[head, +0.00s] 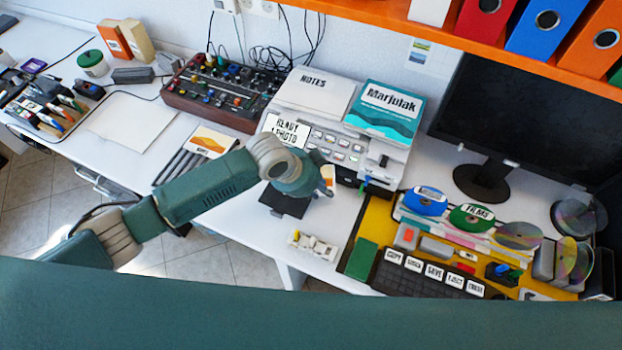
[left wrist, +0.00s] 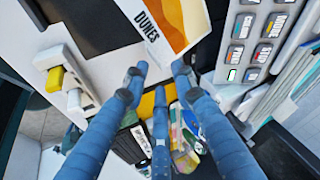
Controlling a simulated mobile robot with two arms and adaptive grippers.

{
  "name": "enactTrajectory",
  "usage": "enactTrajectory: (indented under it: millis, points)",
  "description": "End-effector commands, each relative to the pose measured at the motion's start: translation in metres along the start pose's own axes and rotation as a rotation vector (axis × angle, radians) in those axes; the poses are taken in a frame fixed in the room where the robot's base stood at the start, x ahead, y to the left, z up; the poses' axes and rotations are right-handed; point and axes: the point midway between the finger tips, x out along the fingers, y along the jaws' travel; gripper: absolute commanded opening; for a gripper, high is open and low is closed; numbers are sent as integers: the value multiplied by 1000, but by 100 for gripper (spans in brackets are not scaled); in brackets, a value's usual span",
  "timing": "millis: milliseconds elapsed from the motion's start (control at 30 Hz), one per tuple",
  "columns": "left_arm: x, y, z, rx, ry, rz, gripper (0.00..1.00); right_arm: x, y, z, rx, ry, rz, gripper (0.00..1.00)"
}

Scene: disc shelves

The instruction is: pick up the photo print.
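The photo print (left wrist: 165,28), white with an orange dune picture and the word "DUNES", is at the top middle of the left wrist view. In the head view a small white and orange part of it (head: 328,176) shows beside my left wrist, at the front of the printer (head: 365,170). My left gripper (left wrist: 160,82) has its three blue fingers spread with nothing between them. Its fingertips are just below the print's lower edge in the left wrist view; I cannot tell if any touches it. My right gripper is not in view.
A dark flat panel (head: 284,204) lies below my left wrist. A white block (head: 312,245) is near the desk's front edge. A keyboard (head: 428,277) and discs (head: 472,217) stand to the right. Another orange-patterned sheet (head: 208,140) lies to the left.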

Motion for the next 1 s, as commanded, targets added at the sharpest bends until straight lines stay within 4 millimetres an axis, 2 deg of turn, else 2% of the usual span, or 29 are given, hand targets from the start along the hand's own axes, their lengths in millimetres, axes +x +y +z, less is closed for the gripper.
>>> enactTrajectory:
  millis: [100,300,567,700,733,1000]
  points:
    - [15,1,-3,-1,-2,4,27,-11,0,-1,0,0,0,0]
    - [37,1,-2,0,-1,2,27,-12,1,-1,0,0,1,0]
    - [40,1,-1,1,0,1,27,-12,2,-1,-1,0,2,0]
    - [40,1,-1,0,0,1,2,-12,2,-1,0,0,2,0]
    - [40,1,-1,0,0,1,0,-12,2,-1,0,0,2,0]
    - [40,1,-1,0,-1,1,0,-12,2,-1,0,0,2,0]
